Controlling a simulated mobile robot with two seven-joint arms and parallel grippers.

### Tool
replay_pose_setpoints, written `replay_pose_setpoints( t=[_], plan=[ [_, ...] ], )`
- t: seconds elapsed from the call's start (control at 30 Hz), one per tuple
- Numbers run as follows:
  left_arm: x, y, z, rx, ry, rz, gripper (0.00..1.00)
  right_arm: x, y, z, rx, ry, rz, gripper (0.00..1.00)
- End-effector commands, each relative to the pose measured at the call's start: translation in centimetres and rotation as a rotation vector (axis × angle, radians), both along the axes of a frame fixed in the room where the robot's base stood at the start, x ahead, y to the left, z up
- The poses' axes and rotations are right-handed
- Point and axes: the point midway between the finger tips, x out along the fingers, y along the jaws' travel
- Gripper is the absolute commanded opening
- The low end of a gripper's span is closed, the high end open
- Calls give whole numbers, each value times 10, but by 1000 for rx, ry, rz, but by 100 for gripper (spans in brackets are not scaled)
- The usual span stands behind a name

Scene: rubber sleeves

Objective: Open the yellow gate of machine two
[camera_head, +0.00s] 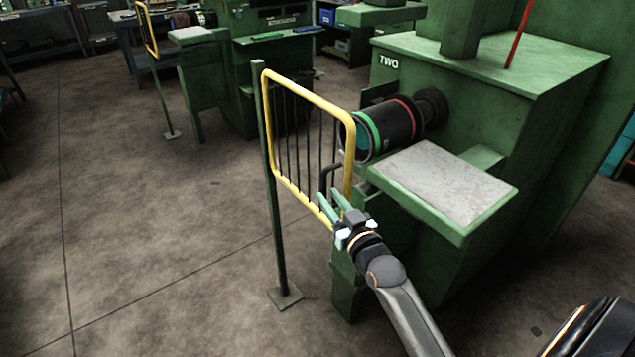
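Machine two (540,70) is a big green machine on the right, marked "TWO". Its yellow gate (308,91) has a yellow tube frame with thin dark bars. The gate hangs on a green post (276,215) and reaches across to the front of the machine, by its roller end. My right gripper (328,192) is at the gate's lower right corner, its two green fingers apart with a gap between them. The fingers overlap the lower frame in the picture; I cannot tell whether they touch it. My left gripper is not in view.
A dark roller (393,124) with green and red bands sticks out behind the gate. A grey-topped green shelf (440,185) juts out beside my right arm. Another yellow gate (147,28) and green machine stand at the back. The floor at left is clear.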

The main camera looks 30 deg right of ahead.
Motion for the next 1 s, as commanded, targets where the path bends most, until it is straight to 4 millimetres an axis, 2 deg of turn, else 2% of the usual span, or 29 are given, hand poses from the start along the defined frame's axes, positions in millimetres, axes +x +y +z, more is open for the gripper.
replay_pose_setpoints(
  t=[0.1, 0.33, 0.5, 0.77, 0.8, 1.0],
  plan=[
    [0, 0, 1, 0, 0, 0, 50, 23, -2, 1, -1, -2, 1, 30],
    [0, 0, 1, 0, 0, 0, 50, 52, -6, 1, -1, -1, 1, 30],
    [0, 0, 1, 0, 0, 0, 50, 62, -7, 0, -1, 0, 1, 30],
    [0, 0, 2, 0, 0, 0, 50, 63, -7, 0, -1, 1, 1, 30],
    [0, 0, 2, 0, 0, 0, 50, 63, -7, 0, -1, 1, 1, 29],
    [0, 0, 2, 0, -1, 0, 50, 62, -7, 0, -1, 0, 1, 6]
  ],
)
